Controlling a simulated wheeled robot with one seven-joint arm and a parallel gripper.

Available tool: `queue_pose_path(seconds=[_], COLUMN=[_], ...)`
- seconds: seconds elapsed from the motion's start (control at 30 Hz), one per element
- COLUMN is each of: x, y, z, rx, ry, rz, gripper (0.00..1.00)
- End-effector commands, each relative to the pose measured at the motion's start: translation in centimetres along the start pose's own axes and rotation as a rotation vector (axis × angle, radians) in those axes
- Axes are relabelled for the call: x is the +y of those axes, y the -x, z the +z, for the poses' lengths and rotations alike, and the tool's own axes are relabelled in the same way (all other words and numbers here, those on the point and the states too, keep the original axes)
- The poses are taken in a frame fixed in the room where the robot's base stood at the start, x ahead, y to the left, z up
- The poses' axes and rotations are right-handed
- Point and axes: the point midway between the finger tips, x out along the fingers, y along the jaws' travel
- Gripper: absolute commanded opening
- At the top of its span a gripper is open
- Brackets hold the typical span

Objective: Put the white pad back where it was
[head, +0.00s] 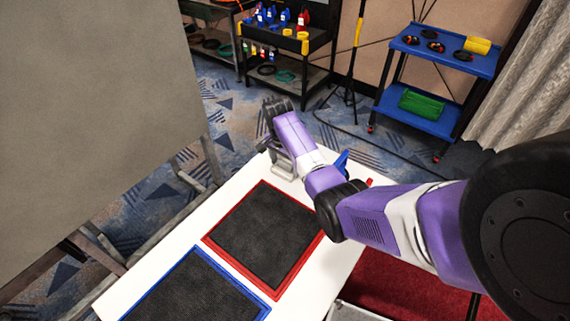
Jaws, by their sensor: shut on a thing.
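My gripper (284,170) is low at the far end of the white table (190,240), partly hidden by my purple arm. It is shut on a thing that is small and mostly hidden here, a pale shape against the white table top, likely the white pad. I cannot make out the pad's outline or whether it touches the table. A black mat with a red frame (264,233) lies on the table nearer to me than the gripper. A black mat with a blue frame (195,292) lies in front of that, at the lower left. Both mats look empty.
A blue item (341,161) and a red bit (369,182) show beside my arm at the table's far right. A large grey panel (90,120) stands at the left. A blue cart (440,50) and a black shelf (290,50) stand behind.

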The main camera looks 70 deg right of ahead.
Motion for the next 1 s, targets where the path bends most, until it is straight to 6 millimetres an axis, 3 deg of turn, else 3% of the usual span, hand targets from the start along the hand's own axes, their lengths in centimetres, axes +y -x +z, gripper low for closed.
queue_pose_path(seconds=[0.23,0.27,0.37,0.73,1.0], x=[0.0,0.0,0.0,-0.1,-0.2], y=[-0.3,-0.3,-0.2,0.7,5.6], z=[0.0,0.0,0.0,-0.1,0.0], rx=[0.0,0.0,0.0,0.002,0.003], ry=[0.0,0.0,0.0,0.0,0.001], rz=[0.0,0.0,0.0,-0.003,-0.005], gripper=[0.41,0.81,1.0,1.0,1.0])
